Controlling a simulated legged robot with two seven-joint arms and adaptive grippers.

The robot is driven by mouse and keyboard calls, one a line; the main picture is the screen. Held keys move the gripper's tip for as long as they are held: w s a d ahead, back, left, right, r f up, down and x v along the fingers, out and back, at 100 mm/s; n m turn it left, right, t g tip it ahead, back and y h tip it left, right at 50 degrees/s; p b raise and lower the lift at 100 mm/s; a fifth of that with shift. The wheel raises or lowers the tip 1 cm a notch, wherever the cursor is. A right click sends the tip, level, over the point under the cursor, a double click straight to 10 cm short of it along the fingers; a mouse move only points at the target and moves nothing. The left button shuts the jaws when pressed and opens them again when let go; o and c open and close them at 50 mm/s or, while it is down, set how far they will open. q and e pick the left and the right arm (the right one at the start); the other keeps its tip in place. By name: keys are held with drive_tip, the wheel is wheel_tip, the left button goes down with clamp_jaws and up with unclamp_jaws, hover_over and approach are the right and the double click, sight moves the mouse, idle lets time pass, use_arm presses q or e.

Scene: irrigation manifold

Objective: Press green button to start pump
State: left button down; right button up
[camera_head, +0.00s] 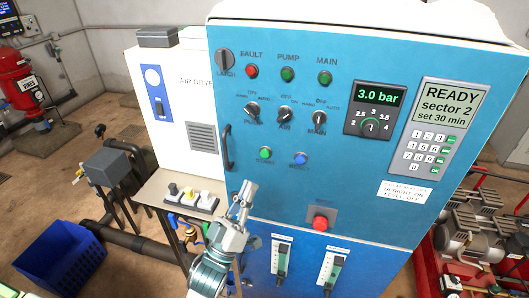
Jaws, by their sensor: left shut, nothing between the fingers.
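The green button (265,153) sits on the blue control panel (350,165), left of a blue button (300,158) and below a row of three rotary switches. My left gripper (247,186) is shut and empty, with its fingertips pointing up. In the picture it is below and slightly left of the green button, apart from it. The labels under both buttons are too small to read. My right gripper is not in view.
A red stop button (320,223) stands out lower on the panel. A door handle (227,147) juts out at the panel's left edge. A small shelf (150,190) with several switches is at left. A keypad display (447,105) reads "READY sector 2 set 30 min".

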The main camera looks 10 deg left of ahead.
sight(265, 153)
use_arm(q)
drive_tip(key=shift+s+r, duration=0.15)
drive_tip(key=shift+s, duration=0.05)
drive_tip(key=shift+w+d+b, duration=0.2)
drive_tip(key=shift+w+b, duration=0.55)
drive_tip(key=shift+w, duration=3.7)
